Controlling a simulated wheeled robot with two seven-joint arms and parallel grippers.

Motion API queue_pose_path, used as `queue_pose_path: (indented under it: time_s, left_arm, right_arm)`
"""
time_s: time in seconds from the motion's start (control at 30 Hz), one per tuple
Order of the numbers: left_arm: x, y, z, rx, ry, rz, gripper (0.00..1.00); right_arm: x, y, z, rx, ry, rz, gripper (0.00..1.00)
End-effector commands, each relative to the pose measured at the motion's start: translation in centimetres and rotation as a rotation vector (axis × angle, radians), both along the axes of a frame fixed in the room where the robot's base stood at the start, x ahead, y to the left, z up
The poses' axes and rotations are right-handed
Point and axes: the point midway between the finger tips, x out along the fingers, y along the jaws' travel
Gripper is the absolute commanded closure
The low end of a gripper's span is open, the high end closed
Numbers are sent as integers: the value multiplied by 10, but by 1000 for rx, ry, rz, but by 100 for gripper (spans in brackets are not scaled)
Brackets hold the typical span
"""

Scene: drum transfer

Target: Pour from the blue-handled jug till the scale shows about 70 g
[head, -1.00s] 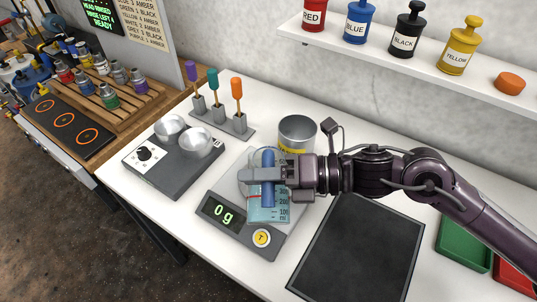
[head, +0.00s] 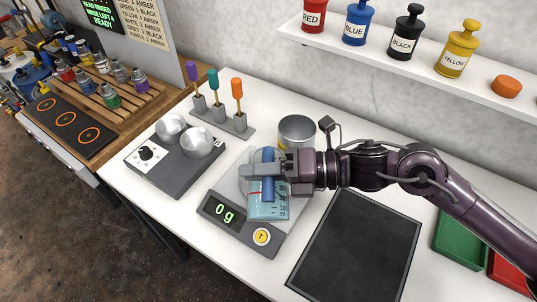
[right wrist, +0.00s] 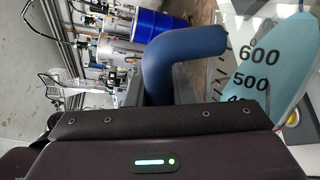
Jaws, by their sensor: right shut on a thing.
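My right gripper (head: 270,173) is shut on the blue handle (head: 268,185) of a clear graduated jug (head: 282,208). The jug holds pale blue liquid and looks slightly tilted above the scale (head: 238,233). The scale's green display (head: 225,211) reads 0 g. In the right wrist view the blue handle (right wrist: 175,60) and the liquid behind printed marks (right wrist: 262,75) show close up. My left gripper is out of view.
A two-bowl device (head: 175,160) stands left of the scale, with a rack of coloured-handled tools (head: 220,122) behind it. A dark mat (head: 357,245) and green tray (head: 462,238) lie to the right. A shelf of labelled bottles (head: 405,35) is above.

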Motion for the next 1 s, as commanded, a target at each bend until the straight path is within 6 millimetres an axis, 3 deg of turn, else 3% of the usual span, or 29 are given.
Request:
queue_pose_path:
  time_s: [0.53,1.0]
  left_arm:
    - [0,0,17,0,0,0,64]
    - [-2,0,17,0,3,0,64]
  right_arm:
    - [5,0,7,3,47,0,100]
    - [10,0,8,4,71,0,100]
